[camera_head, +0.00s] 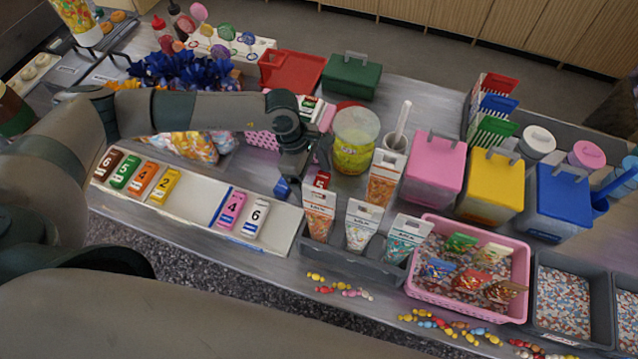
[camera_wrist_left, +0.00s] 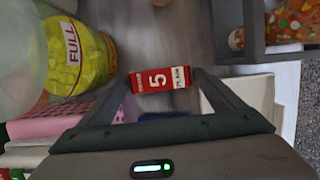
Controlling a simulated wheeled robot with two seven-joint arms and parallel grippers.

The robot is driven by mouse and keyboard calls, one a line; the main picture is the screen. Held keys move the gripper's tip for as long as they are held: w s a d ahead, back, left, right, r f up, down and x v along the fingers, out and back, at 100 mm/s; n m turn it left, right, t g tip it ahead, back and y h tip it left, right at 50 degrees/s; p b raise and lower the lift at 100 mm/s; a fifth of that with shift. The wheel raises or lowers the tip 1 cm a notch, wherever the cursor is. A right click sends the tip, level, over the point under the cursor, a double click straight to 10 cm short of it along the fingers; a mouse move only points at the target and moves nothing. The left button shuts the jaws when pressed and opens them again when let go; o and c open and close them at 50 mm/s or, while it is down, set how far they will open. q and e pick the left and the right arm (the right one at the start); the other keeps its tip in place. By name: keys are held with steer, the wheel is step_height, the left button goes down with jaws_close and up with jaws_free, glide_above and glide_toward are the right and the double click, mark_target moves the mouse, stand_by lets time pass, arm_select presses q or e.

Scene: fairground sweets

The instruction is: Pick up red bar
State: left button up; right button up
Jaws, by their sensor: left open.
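The red bar, marked 5, stands out between my left gripper's fingers in the left wrist view (camera_wrist_left: 158,79). In the head view, the red bar (camera_head: 321,179) shows just right of my left gripper (camera_head: 303,170), near the snack bags. My left gripper is open, with one finger on each side of the bar in the wrist view (camera_wrist_left: 163,80). I cannot tell whether either finger touches it. The gripper partly hides the table around the bar in the head view. My right gripper is not in view.
A white rack (camera_head: 198,206) at left holds several numbered bars. A yellow-filled jar (camera_head: 354,140) stands right behind the gripper. A pink basket (camera_head: 520,262) and lidded bins are farther right.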

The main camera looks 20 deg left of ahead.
arm_select(q)
steer(key=shift+d+f, duration=0.1)
steer(key=shift+f, duration=0.15)
steer(key=c, duration=0.9)
steer(key=shift+r, duration=0.15)
steer(key=shift+r+b, duration=0.5)
steer(key=shift+r, duration=0.05)
steer(key=shift+r+b, duration=3.2)
steer(key=shift+r, duration=5.15)
steer(key=shift+f, duration=0.1)
